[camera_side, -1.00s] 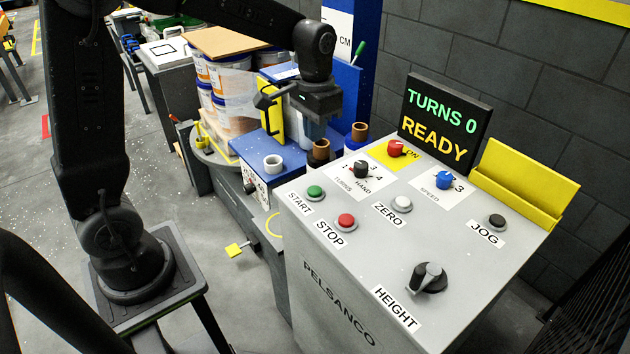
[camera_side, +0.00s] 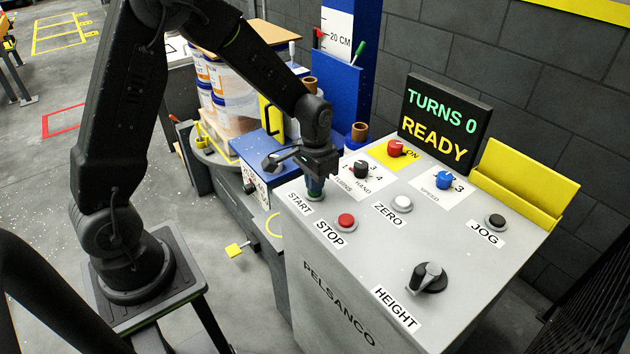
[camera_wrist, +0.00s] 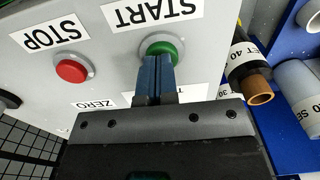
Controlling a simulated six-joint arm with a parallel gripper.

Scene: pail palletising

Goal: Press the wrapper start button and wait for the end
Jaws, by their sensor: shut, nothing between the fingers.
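The green START button (camera_wrist: 160,48) shows in the wrist view just beyond my fingertips, with its START label beside it. My gripper (camera_side: 314,194) is shut and empty, pointing down over the START button, which it mostly hides in the side view. In the wrist view the blue fingers of my gripper (camera_wrist: 158,60) overlap the button's edge; I cannot tell whether they touch it. The grey wrapper console (camera_side: 385,262) carries the buttons. Its display (camera_side: 440,123) reads TURNS 0 and READY. Wrapped pails (camera_side: 232,92) stand on a pallet behind.
The red STOP button (camera_side: 346,221) is close to my gripper, and the white ZERO button (camera_side: 402,203) is further right. The HAND knob (camera_side: 361,169), the SPEED knob (camera_side: 443,180) and the black HEIGHT knob (camera_side: 428,277) stand up from the panel. A blue cabinet (camera_side: 262,149) adjoins the console.

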